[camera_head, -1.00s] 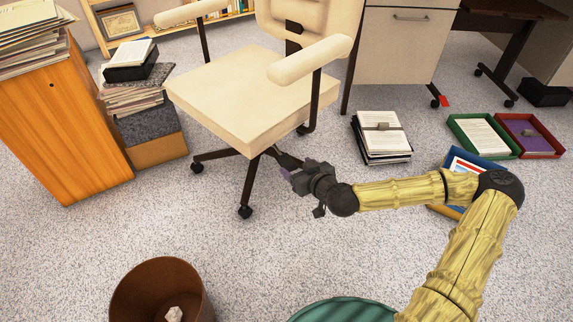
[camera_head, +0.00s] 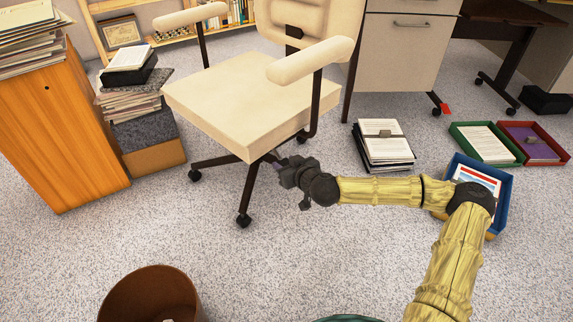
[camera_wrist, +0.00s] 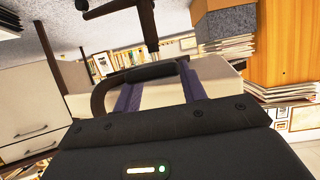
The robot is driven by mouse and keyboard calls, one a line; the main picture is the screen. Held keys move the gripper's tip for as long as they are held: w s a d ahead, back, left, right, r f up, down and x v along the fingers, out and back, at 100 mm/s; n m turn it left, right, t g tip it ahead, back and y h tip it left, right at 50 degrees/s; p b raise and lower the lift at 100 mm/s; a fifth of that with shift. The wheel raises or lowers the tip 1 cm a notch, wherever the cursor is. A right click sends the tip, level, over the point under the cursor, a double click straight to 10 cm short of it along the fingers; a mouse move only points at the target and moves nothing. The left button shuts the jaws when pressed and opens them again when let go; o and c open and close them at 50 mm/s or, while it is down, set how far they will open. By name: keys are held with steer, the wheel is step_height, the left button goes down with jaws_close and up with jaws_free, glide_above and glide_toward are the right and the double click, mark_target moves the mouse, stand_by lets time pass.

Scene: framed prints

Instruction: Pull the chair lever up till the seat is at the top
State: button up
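The cream office chair (camera_head: 245,105) stands on its dark wheeled base at centre left. Its seat fills the middle of the wrist view (camera_wrist: 215,75), where the chair appears upside down. My gripper (camera_head: 277,165) is low beside the seat's front right, just below its edge. In the wrist view its two purple fingers (camera_wrist: 158,92) are spread apart. A dark bar, apparently the chair lever (camera_wrist: 152,73), crosses beyond or between the fingertips; I cannot tell whether they touch it. The lever is hidden behind my gripper in the head view.
The wooden cabinet (camera_head: 60,120) and stacked papers stand left. A brown bin (camera_head: 150,295) is at the front. A paper pile (camera_head: 383,147), a blue tray (camera_head: 500,205), a green tray (camera_head: 485,143) and a red tray (camera_head: 535,143) lie right. Floor in front of the chair is clear.

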steer(key=c, duration=0.4)
steer(key=shift+c, duration=0.2)
step_height(320, 180, up, 13)
steer(key=p, duration=1.3)
steer(key=shift+r, duration=0.15)
stand_by(4.2)
steer(key=o, duration=1.1)
steer(key=shift+s+d, duration=0.1)
steer(key=p+v, duration=0.3)
steer(key=v, duration=0.2)
steer(key=p+v, duration=0.3)
steer(key=v, duration=0.1)
steer(key=p+v, duration=0.3)
steer(key=v, duration=0.2)
steer(key=shift+s+d+r+p, duration=0.1)
steer(key=shift+d+r+p, duration=0.1)
steer(key=shift+r+p, duration=0.2)
